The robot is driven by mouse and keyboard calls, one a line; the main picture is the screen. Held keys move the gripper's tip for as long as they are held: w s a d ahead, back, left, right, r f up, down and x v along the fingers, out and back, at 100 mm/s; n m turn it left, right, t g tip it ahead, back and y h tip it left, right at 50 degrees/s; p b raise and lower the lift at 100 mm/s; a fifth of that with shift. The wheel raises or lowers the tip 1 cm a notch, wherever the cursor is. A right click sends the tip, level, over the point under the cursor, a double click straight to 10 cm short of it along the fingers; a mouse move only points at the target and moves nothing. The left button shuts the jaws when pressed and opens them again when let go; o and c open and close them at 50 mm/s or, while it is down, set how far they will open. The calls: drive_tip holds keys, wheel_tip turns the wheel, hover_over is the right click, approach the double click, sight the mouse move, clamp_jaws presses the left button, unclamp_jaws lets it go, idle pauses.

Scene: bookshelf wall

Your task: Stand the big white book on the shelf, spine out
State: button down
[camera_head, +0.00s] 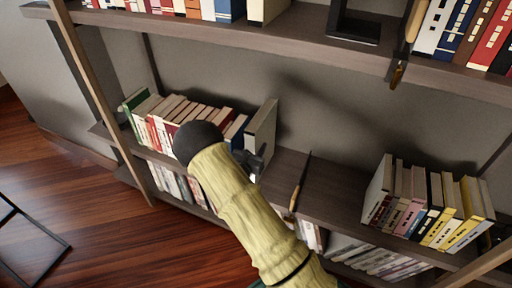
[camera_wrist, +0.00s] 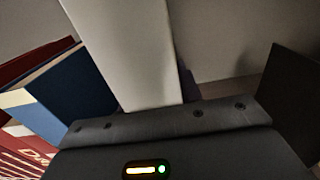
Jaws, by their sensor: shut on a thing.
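The big white book (camera_head: 262,130) is at the right end of the left row of books on the middle shelf. It looks about upright, with its broad pale face turned right. My gripper (camera_head: 255,161) is shut on its lower near part; the fingertips are mostly hidden by my arm. In the wrist view the white book (camera_wrist: 125,50) rises from just beyond the dark gripper body. I cannot tell whether its base touches the shelf board (camera_head: 330,190).
A blue book (camera_wrist: 72,85) and red books (camera_wrist: 30,150) stand close on the left of the white book. A thin brown upright piece (camera_head: 300,182) is to the right. Beyond it is bare board, then another row of books (camera_head: 425,205). The upper shelf (camera_head: 280,40) overhangs.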

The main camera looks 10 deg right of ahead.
drive_tip(key=shift+r, duration=0.2)
drive_tip(key=c, duration=1)
unclamp_jaws()
drive_tip(key=shift+o, duration=0.6)
drive_tip(key=p+v, duration=0.2)
drive_tip(key=v, duration=1.5)
drive_tip(key=shift+s+f, duration=0.2)
